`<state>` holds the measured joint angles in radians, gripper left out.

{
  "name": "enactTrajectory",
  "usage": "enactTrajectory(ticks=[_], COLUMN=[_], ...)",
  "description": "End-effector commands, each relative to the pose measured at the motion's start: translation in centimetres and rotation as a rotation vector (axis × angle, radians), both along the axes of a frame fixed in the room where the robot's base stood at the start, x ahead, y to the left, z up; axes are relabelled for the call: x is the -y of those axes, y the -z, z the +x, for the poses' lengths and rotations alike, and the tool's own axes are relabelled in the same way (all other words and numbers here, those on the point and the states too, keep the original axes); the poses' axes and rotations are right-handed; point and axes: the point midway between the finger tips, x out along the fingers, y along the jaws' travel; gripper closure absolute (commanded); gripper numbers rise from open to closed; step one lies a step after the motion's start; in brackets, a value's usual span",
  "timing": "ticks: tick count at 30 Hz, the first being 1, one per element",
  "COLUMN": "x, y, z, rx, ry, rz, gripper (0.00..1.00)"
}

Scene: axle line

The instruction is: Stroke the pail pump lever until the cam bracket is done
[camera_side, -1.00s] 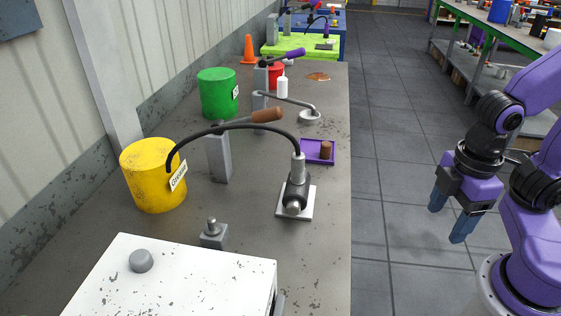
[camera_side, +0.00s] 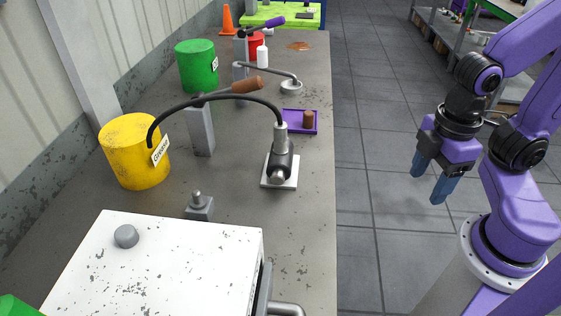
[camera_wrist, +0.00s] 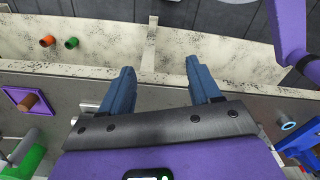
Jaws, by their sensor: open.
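A yellow pail (camera_side: 134,152) with a white label stands on the bench by the wall. Beside it a grey post (camera_side: 201,130) carries a lever with a brown handle (camera_side: 247,86), which points right and slightly up. A black hose (camera_side: 245,97) arches from the pail to a grey fitting (camera_side: 281,140) on a dark part with a white base plate (camera_side: 279,184); I cannot tell if this is the cam bracket. My gripper (camera_side: 427,185) is open and empty, off the bench's right side, well apart from the lever. Its two blue fingers also show in the wrist view (camera_wrist: 158,68).
A white cabinet top (camera_side: 170,265) with a grey knob fills the near end. A purple tray (camera_side: 298,129) holds a brown cylinder. A second crank lever (camera_side: 268,70), a green pail (camera_side: 196,66) and an orange cone (camera_side: 228,18) stand farther back. The aisle floor (camera_side: 366,190) is clear.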

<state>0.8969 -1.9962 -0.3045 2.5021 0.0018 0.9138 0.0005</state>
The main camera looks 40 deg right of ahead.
Motion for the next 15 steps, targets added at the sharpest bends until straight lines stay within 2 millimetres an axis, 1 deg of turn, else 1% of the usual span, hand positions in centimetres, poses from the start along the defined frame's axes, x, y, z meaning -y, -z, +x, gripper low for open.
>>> enactTrajectory(ticks=[1,2,3,5,6,15], x=[0.0,0.0,0.0,0.0,0.0,0.0], y=[0.0,0.0,0.0,0.0,0.0,0.0], z=[0.0,0.0,0.0,0.0,0.0,0.0], rx=[0.0,0.0,0.0,0.0,0.0,0.0], ry=[0.0,0.0,0.0,0.0,0.0,0.0], rz=[0.0,0.0,0.0,0.0,0.0,0.0], gripper=[0.56,0.66,0.79,0.98,1.0,1.0])
